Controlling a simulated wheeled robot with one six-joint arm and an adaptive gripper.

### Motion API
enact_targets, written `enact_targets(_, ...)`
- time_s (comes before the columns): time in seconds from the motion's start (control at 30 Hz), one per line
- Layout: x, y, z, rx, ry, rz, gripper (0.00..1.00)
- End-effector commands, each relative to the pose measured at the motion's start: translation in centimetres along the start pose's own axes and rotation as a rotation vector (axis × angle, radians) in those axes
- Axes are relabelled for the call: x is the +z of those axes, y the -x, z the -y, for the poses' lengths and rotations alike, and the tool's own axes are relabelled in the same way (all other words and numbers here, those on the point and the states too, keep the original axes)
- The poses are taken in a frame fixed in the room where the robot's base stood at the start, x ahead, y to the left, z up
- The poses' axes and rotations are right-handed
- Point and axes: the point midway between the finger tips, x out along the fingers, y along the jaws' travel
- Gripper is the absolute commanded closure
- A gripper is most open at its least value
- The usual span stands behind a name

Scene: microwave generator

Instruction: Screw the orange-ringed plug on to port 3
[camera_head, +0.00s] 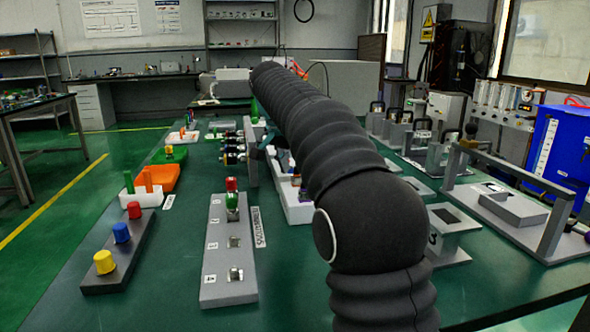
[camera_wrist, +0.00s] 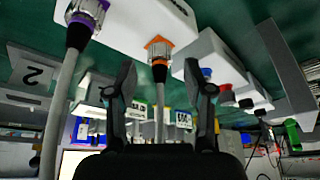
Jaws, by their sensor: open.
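The orange-ringed plug (camera_wrist: 158,52) shows in the wrist view at a white block (camera_wrist: 135,25), with a grey cable running down from it. My gripper (camera_wrist: 161,88) is open; its two dark fingers stand apart on either side of the plug's cable line, and I see nothing held. Whether the fingers are level with the plug is hard to judge. In the head view my arm hides most of the gripper. Port 3 cannot be made out with certainty; a grey panel (camera_wrist: 30,70) marked 2 shows at left in the wrist view.
A purple-ringed plug (camera_wrist: 84,22) with its own thick cable stands left of the orange one. In the head view, a numbered grey block (camera_head: 228,292) and a dark block with coloured caps (camera_head: 120,262) stand at left. A grey frame (camera_head: 555,228) stands at right.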

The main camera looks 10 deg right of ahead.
Motion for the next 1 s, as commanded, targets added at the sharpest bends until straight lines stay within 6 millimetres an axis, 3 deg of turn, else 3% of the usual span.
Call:
enact_targets(0.4, 0.01, -0.86, 0.00, -0.001, 0.000, 0.000, 0.48)
enact_targets(0.63, 0.02, -0.85, 0.01, 0.000, 0.000, 0.000, 1.00)
enact_targets(1.0, 0.05, -0.87, -0.06, -0.014, 0.035, 0.002, 1.00)
